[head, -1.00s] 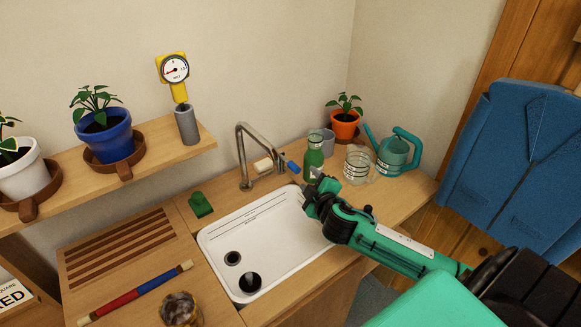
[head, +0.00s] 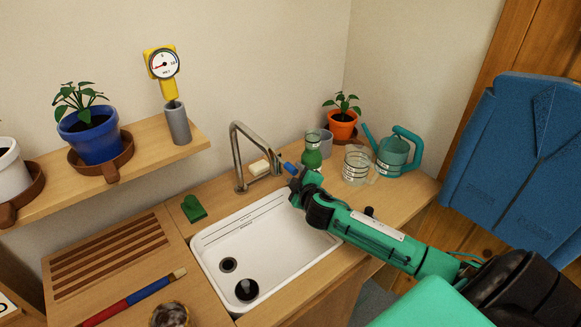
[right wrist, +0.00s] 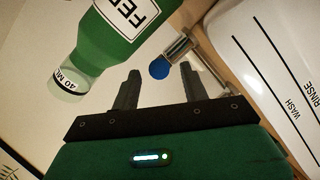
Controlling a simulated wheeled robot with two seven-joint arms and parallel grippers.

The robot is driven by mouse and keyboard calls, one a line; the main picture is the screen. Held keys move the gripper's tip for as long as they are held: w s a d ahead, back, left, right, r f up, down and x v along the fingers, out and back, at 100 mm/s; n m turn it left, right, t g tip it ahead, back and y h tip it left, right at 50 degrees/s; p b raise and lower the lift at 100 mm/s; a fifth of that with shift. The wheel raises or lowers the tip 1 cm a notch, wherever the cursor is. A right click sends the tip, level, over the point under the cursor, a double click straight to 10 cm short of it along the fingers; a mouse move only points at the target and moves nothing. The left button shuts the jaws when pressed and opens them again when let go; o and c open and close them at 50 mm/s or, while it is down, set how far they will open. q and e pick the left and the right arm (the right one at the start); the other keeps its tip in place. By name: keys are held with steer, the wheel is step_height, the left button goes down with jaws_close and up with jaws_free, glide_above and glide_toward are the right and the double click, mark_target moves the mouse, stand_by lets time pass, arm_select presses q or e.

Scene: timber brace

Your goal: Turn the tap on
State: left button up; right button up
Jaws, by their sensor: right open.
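The tap (head: 236,160) is a silver gooseneck behind the white sink (head: 207,245). Its lever ends in a blue handle (head: 289,168) at the right of the spout. My right gripper (head: 296,181) is just in front of the blue handle, partly overlapping it in the head view. In the right wrist view the gripper's two dark fingers (right wrist: 158,82) are apart and empty. The round blue end of the handle (right wrist: 160,69) shows between and just beyond the fingertips, on a metal stem. I cannot tell whether they touch. My left gripper is not in view.
A green bottle (head: 312,154) stands close behind my right gripper; it also shows in the right wrist view (right wrist: 115,40). A glass jug (head: 356,165), a teal watering can (head: 393,154) and an orange plant pot (head: 342,125) stand to its right. Soap (head: 259,168) lies near the tap.

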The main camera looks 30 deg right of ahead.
mark_target(290, 165)
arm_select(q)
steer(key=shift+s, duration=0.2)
arm_select(e)
steer(key=shift+x, duration=2.9)
